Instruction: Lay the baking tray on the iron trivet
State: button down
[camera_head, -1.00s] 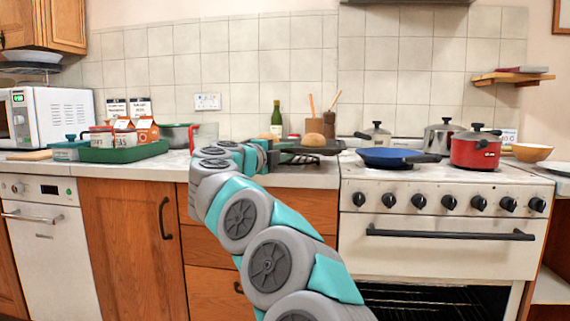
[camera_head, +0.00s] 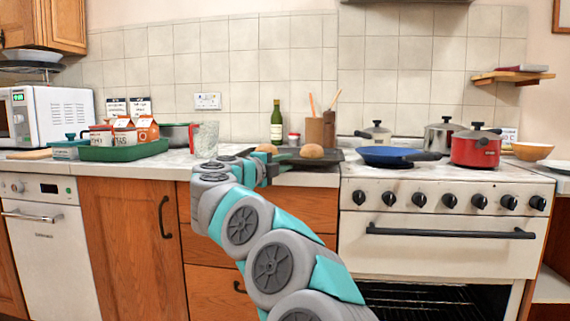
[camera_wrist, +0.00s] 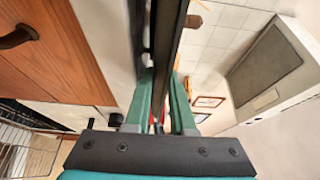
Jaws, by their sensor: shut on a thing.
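The baking tray (camera_head: 326,160) is dark and flat, with bread rolls (camera_head: 312,151) on it. It sits level, low over or on the worktop left of the cooker. My gripper (camera_head: 272,166) is shut on the tray's left edge. In the wrist view, my gripper (camera_wrist: 161,82) has its teal fingers on both sides of the dark tray (camera_wrist: 166,38), seen edge-on. I cannot make out the iron trivet; the tray seems to hide it, so contact between them cannot be told.
A green bottle (camera_head: 277,124), a red-and-white jar (camera_head: 294,139) and a utensil pot (camera_head: 315,130) stand behind the tray. A blue frying pan (camera_head: 388,155) is close on the right, on the cooker. A glass jug (camera_head: 205,140) stands left, near my arm.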

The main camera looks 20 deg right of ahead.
jog(key=c, duration=1)
grip_release()
jog(key=shift+c, duration=0.2)
jog(key=shift+s+a, duration=0.1)
jog(key=shift+a, duration=0.1)
jog(key=v, duration=1.1)
jog(key=shift+s+a, duration=0.15)
jog(key=shift+a, duration=0.1)
